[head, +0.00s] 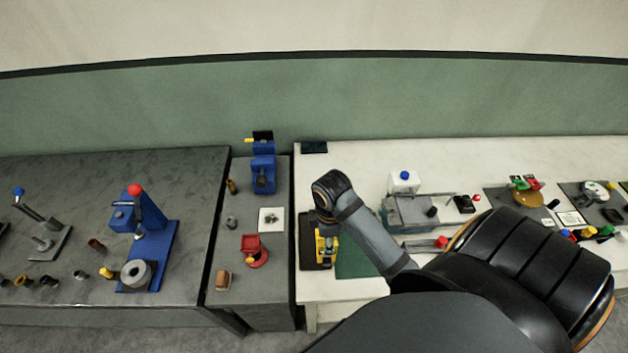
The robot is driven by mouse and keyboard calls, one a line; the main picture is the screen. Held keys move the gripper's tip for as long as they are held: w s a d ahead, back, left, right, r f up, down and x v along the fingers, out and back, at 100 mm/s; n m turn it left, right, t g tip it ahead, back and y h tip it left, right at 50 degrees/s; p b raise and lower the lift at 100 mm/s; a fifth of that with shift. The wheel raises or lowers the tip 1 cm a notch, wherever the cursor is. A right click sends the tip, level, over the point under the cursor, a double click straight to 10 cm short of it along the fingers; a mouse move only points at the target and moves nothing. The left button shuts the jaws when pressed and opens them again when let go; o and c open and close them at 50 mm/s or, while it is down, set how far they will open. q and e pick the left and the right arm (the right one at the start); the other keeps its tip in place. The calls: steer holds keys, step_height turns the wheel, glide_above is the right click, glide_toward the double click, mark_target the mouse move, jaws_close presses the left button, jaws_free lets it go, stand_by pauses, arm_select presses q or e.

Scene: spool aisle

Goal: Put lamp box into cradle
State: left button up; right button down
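A yellow and black boxy object (328,246) is at the left end of the white bench, over a dark brown base (308,254). It may be the lamp box, but I cannot tell for certain. My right arm reaches in from the right. Its wrist is above the yellow object, and my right gripper (325,216) points down there. Its fingers are mostly hidden, so I cannot tell whether they touch or hold the object. No cradle is clearly recognisable; the brown base could be one. My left gripper is not in view.
A dark green mat (358,260) lies right of the yellow object. A grey fixture (410,211) and a white container with a blue cap (404,182) stand farther right. The grey benches hold a blue press (150,240), a red clamp (254,251) and a blue stand (263,174).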

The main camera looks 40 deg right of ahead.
steer(key=w+f, duration=0.2)
steer(key=w+f+p, duration=0.1)
steer(key=w+f, duration=0.2)
steer(key=shift+d+f, duration=0.15)
steer(key=shift+w+f, duration=0.1)
steer(key=shift+f, duration=0.15)
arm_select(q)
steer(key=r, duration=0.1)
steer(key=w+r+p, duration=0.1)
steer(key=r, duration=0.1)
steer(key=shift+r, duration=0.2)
arm_select(e)
step_height(320, 180, down, 3)
steer(key=shift+w+f, duration=0.15)
steer(key=shift+f, duration=0.05)
steer(key=shift+f, duration=0.1)
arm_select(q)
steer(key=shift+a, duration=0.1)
arm_select(e)
steer(key=c, duration=0.6)
jaws_free()
